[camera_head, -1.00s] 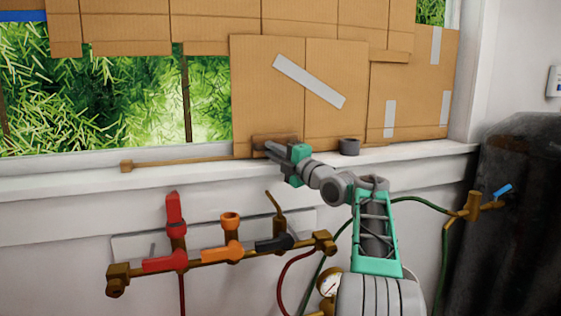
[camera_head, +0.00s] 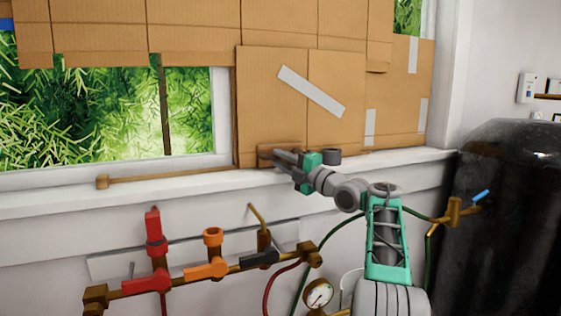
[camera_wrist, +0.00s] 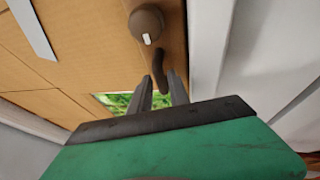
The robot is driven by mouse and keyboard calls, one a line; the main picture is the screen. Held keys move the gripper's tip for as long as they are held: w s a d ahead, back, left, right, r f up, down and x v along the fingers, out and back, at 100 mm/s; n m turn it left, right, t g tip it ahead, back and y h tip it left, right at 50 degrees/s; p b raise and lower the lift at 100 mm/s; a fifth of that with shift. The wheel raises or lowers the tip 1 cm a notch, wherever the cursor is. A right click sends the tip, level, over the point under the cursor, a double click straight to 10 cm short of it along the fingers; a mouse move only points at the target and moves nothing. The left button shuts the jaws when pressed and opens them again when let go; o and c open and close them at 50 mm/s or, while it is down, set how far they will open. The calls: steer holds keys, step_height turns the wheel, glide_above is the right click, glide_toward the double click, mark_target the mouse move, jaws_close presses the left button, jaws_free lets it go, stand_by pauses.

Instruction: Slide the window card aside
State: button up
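The window card (camera_head: 285,110) is a tall brown cardboard panel with a diagonal strip of grey tape, standing upright on the sill in front of the window. A dark bar handle is at its lower left; in the wrist view the handle (camera_wrist: 159,68) lies between my two fingertips. My gripper (camera_head: 274,156) is at this handle in the head view, its fingers closed in around it. The contact itself is partly hidden. Left of the card, a white frame strip and green foliage behind glass show uncovered.
A wooden rail (camera_head: 170,176) with an end block runs along the sill to the left. Below stands a pipe manifold (camera_head: 200,274) with red, orange and black valves. A pressure gauge (camera_head: 318,293) and hoses are near my arm. A dark tank (camera_head: 510,210) stands right.

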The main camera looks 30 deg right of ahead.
steer(key=shift+o, duration=1.2)
steer(key=shift+s+f, duration=0.1)
steer(key=b+v, duration=0.1)
steer(key=v, duration=0.6)
steer(key=shift+s, duration=0.3)
